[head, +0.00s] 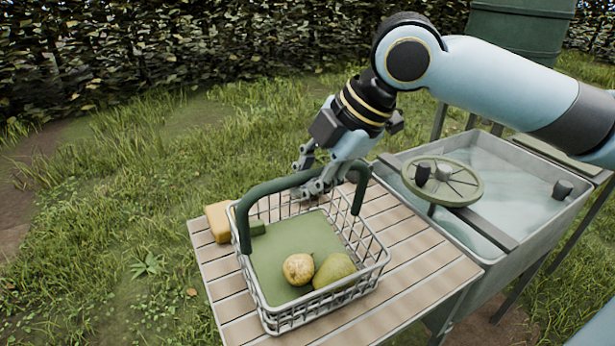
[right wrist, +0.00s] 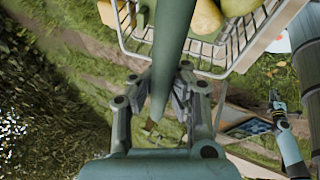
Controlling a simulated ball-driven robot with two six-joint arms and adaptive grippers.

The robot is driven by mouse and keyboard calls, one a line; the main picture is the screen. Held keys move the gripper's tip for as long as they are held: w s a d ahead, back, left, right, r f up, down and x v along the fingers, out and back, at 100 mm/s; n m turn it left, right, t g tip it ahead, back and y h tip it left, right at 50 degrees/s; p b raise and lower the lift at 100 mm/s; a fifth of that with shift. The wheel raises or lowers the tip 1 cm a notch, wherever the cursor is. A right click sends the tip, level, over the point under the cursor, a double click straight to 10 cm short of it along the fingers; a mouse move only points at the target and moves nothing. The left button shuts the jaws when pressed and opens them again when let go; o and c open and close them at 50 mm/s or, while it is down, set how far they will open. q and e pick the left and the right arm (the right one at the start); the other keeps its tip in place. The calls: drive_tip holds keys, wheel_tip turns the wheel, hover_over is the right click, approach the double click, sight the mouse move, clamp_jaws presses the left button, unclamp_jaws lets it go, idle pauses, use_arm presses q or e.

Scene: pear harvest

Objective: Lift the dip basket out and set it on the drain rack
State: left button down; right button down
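The dip basket (head: 383,258) is a pale wire basket with a green liner and a dark green arched handle (head: 245,225). It stands over the slatted wooden drain rack (head: 425,285) and appears to rest on it. A pale yellow pear (head: 298,269) and a greener pear (head: 335,270) lie inside. My right gripper (head: 311,175) is at the top of the handle. In the right wrist view the handle (right wrist: 172,60) passes between its spread fingers (right wrist: 160,85), with a gap showing. My left gripper (right wrist: 273,98) shows small at the right of that view.
A metal tank (head: 525,235) of water with a green handwheel (head: 462,187) adjoins the rack on the right. A yellow block (head: 218,222) lies at the rack's left edge beside the basket. A green barrel (head: 520,25) stands behind. Bare slats show at the rack's front right.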

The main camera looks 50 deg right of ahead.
drive_tip(key=shift+s+a+f+p, duration=0.15)
drive_tip(key=shift+s, duration=0.35)
drive_tip(key=shift+s+a+f+p, duration=0.1)
drive_tip(key=shift+s+a+f, duration=0.1)
drive_tip(key=shift+s, duration=0.3)
drive_tip(key=shift+s+a+f+p, duration=0.1)
drive_tip(key=shift+s+a+p, duration=0.05)
drive_tip(key=shift+s, duration=0.35)
idle(0.4)
drive_tip(key=c, duration=1.4)
unclamp_jaws()
drive_tip(key=shift+o, duration=0.2)
